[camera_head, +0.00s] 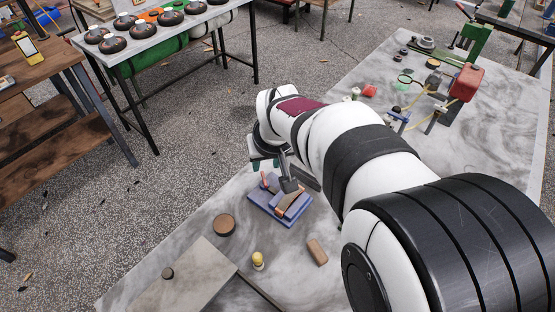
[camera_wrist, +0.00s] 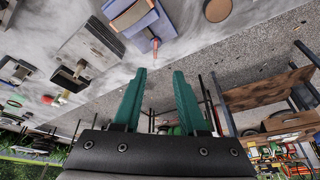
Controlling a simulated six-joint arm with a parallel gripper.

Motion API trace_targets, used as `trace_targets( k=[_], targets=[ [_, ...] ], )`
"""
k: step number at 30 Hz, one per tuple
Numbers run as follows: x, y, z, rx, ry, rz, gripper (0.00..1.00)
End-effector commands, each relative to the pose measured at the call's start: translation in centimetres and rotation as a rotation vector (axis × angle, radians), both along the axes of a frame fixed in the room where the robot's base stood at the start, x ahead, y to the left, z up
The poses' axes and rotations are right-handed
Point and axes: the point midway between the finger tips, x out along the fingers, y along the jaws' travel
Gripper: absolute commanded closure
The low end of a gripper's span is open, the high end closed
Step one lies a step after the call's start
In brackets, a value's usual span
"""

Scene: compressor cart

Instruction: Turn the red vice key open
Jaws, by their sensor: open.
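A blue vice-like block (camera_head: 257,196) with copper-coloured jaws and a grey part sits on the grey table; its blue base also shows at the top of the wrist view (camera_wrist: 158,30). A thin orange-red bar (camera_wrist: 155,46), which looks like the key, sticks out from the near edge of that base. I cannot tell which way it is turned. My gripper (camera_wrist: 159,70) has two teal fingers, apart with nothing between them. The bar shows just beyond the gap between the fingertips, apart from them. In the head view my gripper (camera_head: 266,163) is just behind the block, partly hidden by my wrist.
A brown disc (camera_head: 224,224), a yellow-topped knob (camera_head: 258,260) and a brown block (camera_head: 317,252) lie in front of the vice. A red canister (camera_head: 466,83) and several small parts stand at the table's far right. Open floor lies left of the table.

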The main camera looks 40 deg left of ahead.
Motion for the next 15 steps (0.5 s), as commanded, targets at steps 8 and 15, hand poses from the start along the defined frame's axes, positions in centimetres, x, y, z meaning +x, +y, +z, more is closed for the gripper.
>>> trace_targets(
  k=[8, 15],
  targets=[
    [1.9, 1.6, -4.2, -0.007, -0.042, 0.025, 0.59],
    [3.4, 3.8, -10.7, -0.007, -0.04, 0.024, 0.59]
  ],
)
